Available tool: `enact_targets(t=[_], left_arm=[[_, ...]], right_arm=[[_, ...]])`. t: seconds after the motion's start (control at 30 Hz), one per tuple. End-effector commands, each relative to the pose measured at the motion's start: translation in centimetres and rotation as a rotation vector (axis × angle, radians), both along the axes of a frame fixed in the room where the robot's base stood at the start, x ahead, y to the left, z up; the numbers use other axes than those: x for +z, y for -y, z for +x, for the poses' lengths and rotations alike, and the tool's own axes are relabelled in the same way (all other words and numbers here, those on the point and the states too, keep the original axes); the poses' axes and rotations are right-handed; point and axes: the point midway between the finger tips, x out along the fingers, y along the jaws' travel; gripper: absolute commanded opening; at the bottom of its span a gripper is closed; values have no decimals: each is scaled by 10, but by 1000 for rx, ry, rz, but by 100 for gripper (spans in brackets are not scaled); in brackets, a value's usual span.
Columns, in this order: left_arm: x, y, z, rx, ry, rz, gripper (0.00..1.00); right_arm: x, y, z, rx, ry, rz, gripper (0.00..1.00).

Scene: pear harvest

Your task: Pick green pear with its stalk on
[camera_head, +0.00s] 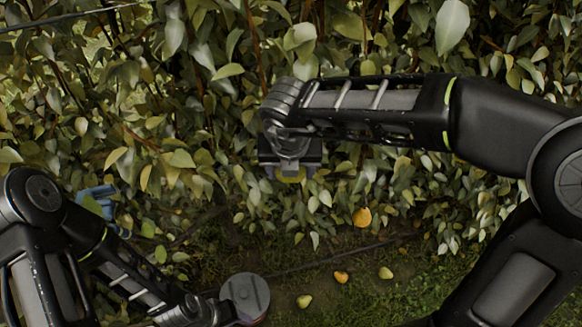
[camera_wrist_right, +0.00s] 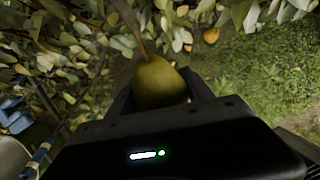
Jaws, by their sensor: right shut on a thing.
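The green pear (camera_wrist_right: 160,82) sits between the fingers of my right gripper (camera_wrist_right: 160,95) in the right wrist view. A brown stalk rises from its top toward the upper left among the leaves; I cannot tell where it ends. In the head view my right gripper (camera_head: 290,172) is at the foliage near the middle, and a yellow-green bit of the pear (camera_head: 291,177) shows below it. The right gripper is shut on the pear.
A yellow-orange pear (camera_head: 362,217) hangs to the right, lower in the foliage. Several pears lie on the ground, one of them yellow (camera_head: 304,301). A blue object (camera_head: 97,200) is at the left, partly behind leaves. A thin dark line crosses low over the ground.

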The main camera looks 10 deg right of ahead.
Motion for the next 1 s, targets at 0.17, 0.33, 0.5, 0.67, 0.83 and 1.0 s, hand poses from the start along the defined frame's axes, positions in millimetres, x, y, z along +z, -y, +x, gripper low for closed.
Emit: enact_targets(t=[0.17,0.33,0.5,0.67,0.83,1.0], left_arm=[[0,0,0,0,0,0,41],[0,0,0,0,0,0,41],[0,0,0,0,0,0,41],[0,0,0,0,0,0,41],[0,0,0,0,0,0,41],[0,0,0,0,0,0,41]], right_arm=[[0,0,0,0,2,0,10],[0,0,0,0,3,-1,10],[0,-1,-1,1,3,-1,10],[-1,-3,-9,2,4,-2,10],[-3,-5,-20,2,3,-1,10],[-5,-8,-30,1,4,-1,10]])
